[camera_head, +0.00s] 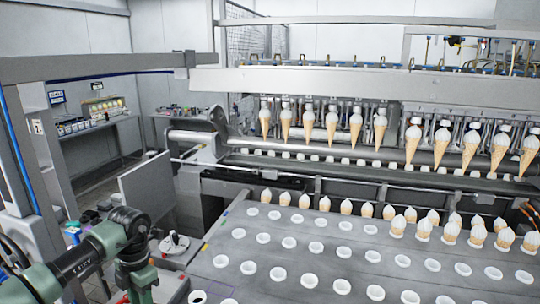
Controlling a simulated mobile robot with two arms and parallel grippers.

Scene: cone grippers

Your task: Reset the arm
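My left arm (75,268) comes in from the lower left, green-grey with dark joints. Its elbow-like dark joint (128,224) is raised, and a green link (140,275) points down from it to the bottom edge. The fingers of the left gripper are cut off below the frame, so what it holds cannot be seen. My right arm and gripper do not show in this view.
A grey plate (232,264) with rows of white round holders lies at the front right, close to my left arm. Ice-cream cones (423,229) stand at its far rows. More cones (265,123) hang from the machine behind. A side bench (97,126) stands far left.

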